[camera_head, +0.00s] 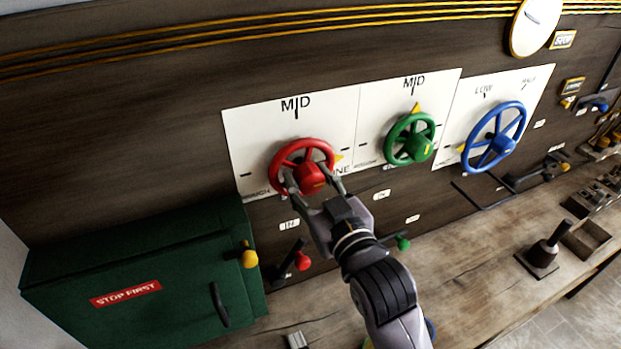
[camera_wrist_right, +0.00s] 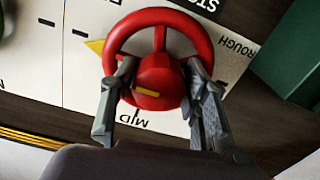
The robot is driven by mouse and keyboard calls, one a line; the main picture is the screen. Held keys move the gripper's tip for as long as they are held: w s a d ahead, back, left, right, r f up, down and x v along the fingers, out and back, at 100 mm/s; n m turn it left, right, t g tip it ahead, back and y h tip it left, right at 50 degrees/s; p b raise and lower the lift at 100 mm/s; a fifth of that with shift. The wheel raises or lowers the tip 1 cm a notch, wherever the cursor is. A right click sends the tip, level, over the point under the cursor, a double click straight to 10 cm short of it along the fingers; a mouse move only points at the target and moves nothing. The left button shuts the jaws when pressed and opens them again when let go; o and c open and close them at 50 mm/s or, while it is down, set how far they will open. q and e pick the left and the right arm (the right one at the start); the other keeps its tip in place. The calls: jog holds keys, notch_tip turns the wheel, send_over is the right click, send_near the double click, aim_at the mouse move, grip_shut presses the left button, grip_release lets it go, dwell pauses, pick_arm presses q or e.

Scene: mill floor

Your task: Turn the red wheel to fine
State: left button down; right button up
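The red wheel (camera_head: 318,147) is mounted on a white panel at the picture's middle in the head view. It also shows in the wrist view (camera_wrist_right: 202,38). Its yellow pointer (camera_head: 339,157) points right, just above the partly covered FINE lettering (camera_head: 340,170). In the wrist view the pointer (camera_wrist_right: 95,47) is close to a black tick (camera_wrist_right: 80,33). My right gripper (camera_head: 313,181) is at the wheel, its fingers (camera_wrist_right: 160,75) apart on either side of the red hub. A narrow gap shows beside the left finger; firm contact is not visible. My left gripper is out of view.
A green wheel (camera_head: 393,136) and a blue wheel (camera_head: 489,123) are to the right. A dark green box (camera_head: 130,270) stands lower left. A red-knobbed lever (camera_head: 302,260) and a green-knobbed lever (camera_head: 403,244) are below the panels, close to my right arm.

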jog(key=o, duration=0.3)
jog(key=shift+r, duration=0.1)
jog(key=shift+o, duration=0.2)
jog(key=v, duration=0.7)
jog(key=shift+s, duration=0.3)
jog(key=shift+d, duration=0.15)
